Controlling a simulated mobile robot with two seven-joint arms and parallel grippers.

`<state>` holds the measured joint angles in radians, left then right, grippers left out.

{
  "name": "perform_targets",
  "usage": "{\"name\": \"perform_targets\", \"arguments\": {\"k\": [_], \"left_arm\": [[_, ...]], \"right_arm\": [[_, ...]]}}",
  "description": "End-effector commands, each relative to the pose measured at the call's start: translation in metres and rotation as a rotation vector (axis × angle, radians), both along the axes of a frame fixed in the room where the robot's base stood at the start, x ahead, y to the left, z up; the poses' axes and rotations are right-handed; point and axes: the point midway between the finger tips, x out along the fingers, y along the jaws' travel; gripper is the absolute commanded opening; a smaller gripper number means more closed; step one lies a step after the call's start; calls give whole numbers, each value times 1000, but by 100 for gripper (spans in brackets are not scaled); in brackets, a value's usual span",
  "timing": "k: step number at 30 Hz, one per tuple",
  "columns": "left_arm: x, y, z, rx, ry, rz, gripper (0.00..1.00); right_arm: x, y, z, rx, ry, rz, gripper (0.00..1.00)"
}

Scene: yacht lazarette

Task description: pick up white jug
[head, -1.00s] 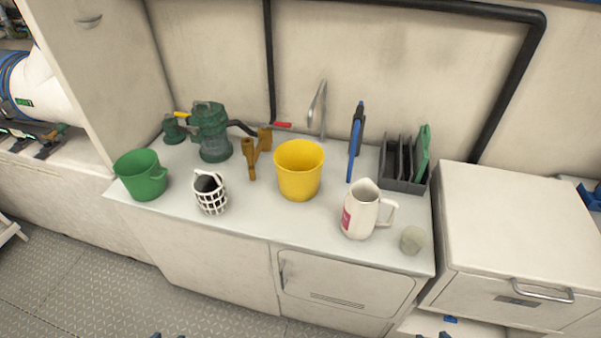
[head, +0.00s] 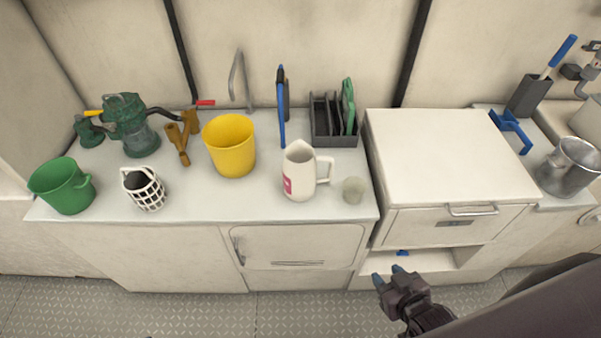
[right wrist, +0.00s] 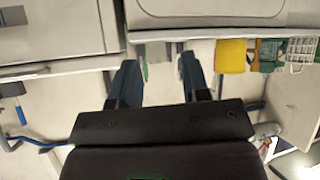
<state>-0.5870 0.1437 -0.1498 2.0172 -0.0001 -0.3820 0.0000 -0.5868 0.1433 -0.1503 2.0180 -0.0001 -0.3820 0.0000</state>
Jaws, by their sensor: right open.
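The white jug (head: 298,172), with a pink label, a spout and a handle on its right, stands upright on the worktop in the head view. My right gripper (head: 388,274) is open and empty, in front of the cabinets, nearer and to the right of the jug, apart from it. Its two blue-tipped fingers (right wrist: 158,66) are spread in the right wrist view. A pale shape behind the fingers there is too unclear to name as the jug. My left gripper is not in view.
A yellow bucket (head: 230,148) stands left of the jug, a small grey cup (head: 354,190) close at its right. A black rack (head: 335,138) and a blue tool (head: 281,105) stand behind. A taller white drawer cabinet (head: 450,165) bounds the right side.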

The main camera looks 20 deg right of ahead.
Motion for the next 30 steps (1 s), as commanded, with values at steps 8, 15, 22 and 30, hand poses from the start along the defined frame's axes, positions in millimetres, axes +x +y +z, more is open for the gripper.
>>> {"name": "perform_targets", "arguments": {"k": [8, 15, 22, 30], "left_arm": [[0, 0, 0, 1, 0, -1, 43], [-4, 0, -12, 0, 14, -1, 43], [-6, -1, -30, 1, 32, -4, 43], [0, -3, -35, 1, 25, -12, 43]], "right_arm": [[-1, -1, 0, -1, 1, 0, 44], [33, 12, 5, 20, -55, 10, 44], [99, 65, 15, 243, -172, 0, 44], [168, 125, 56, 1006, -381, -196, 44]]}}
